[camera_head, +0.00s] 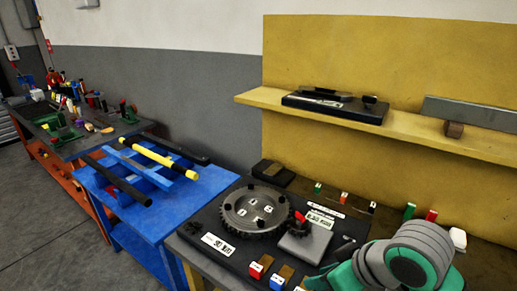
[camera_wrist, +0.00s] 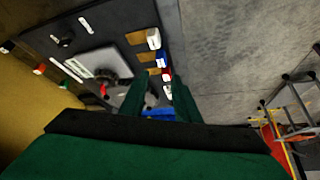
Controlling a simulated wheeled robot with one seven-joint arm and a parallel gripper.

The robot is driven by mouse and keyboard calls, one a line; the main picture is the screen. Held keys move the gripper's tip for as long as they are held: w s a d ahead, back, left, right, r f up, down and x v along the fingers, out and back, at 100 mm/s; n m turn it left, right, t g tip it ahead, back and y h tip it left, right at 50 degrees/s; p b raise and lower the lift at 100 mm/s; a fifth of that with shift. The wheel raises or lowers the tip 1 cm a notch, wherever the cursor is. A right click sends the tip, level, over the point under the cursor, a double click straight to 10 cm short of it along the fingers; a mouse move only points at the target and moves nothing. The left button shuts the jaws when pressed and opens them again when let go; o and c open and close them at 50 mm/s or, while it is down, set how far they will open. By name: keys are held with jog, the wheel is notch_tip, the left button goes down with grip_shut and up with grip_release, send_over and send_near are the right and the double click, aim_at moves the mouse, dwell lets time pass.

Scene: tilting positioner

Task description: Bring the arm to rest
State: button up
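My arm shows in the camera_head view as rounded grey and green links (camera_head: 408,255) at the lower right, in front of the tilting positioner's right side. My gripper (camera_wrist: 158,92) shows in the camera_wrist view as two green fingers standing apart, with nothing held between them. The fingers hang over the positioner's dark base plate. The positioner (camera_head: 255,212) is a dark plate with a round toothed metal disc and a grey block beside it. The fingertips cannot be made out clearly in the camera_head view.
Several coloured blocks (camera_head: 256,270) sit along the plate's front edge. A yellow shelf (camera_head: 400,135) with a dark fixture (camera_head: 335,106) and a grey bar (camera_head: 470,112) is behind. A blue table (camera_head: 205,190) and a cluttered bench (camera_head: 75,130) stand left. Open floor (camera_head: 35,215) lies at the left.

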jog(key=w+a+f+m+t+y, duration=0.1)
jog(key=w+a+m+t+y, duration=0.1)
jog(key=w+a+m+t, duration=0.45)
jog(key=w+a+m+t+y, duration=0.15)
jog(key=w+a+t, duration=0.3)
jog(key=a, duration=0.55)
jog(key=s+f+m+h, duration=0.65)
jog(key=s+f, duration=0.65)
jog(key=f, duration=0.5)
jog(key=s+d+f+n, duration=0.1)
jog(key=s+n, duration=0.3)
jog(key=s, duration=0.8)
jog(key=s+d+f+n, duration=0.1)
jog(key=s+f+n, duration=0.2)
jog(key=s, duration=0.9)
jog(key=shift+s+d+n+g+h, duration=0.35)
jog(key=shift+n+g+h, duration=0.05)
jog(key=shift+n, duration=0.05)
